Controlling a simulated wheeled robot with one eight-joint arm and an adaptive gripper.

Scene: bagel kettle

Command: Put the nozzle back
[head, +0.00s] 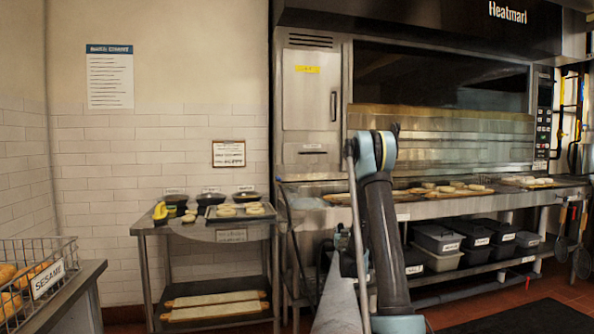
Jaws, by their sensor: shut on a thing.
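My arm (384,240) rises from the bottom of the head view, and its joint stands in front of the oven. A small dark and teal part (343,243) shows just left of my arm and may be my wrist. I cannot make out the gripper's fingertips or what is between them. A thin grey rod (357,220) runs upright along my arm's left side; I cannot tell whether it is the nozzle or part of me. A dark hose (289,222) hangs between the small table and the oven.
The oven (310,120) has a long shelf (455,205) with more bagels. Black lidded bins (437,238) stand below. A wire basket (58,252) is at the lower left. Utensils (562,235) hang at the right.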

